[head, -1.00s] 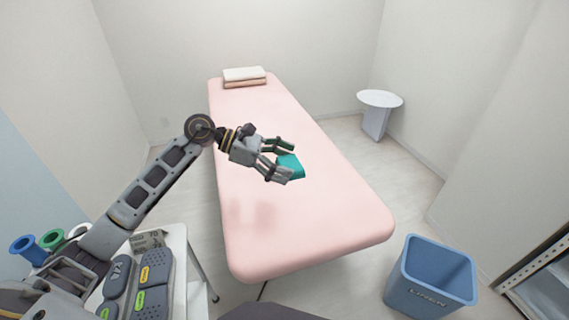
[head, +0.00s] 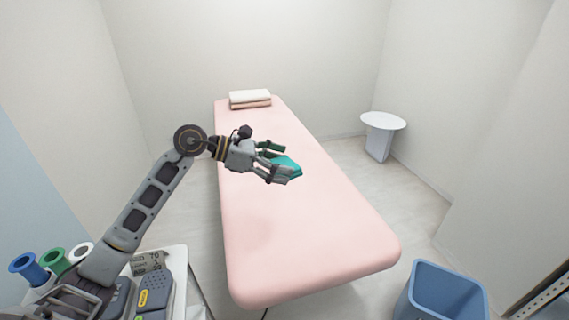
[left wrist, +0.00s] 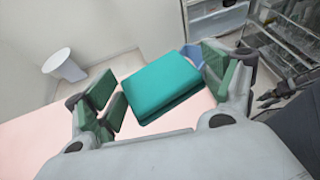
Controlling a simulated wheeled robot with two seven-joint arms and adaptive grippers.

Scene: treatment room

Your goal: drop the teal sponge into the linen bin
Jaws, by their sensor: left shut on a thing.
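The teal sponge (head: 291,166) is held between the fingers of my left gripper (head: 279,164), above the pink treatment bed. In the left wrist view the sponge (left wrist: 160,86) sits between the green finger pads. The blue linen bin (head: 447,287) stands on the floor at the lower right of the head view, cut off by the bottom edge; its opening is to the right of and nearer than the sponge. A blue patch behind the sponge in the left wrist view looks like the bin (left wrist: 194,55). A small dark gripper (left wrist: 266,98), seemingly my right one, shows there; its jaws are unclear.
The pink bed (head: 310,235) fills the middle, with folded towels (head: 250,99) at its far end. A white side table (head: 383,122) stands at the back right. A trolley (head: 178,262) with coloured rolls and a device is at lower left. Floor shows between bed and bin.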

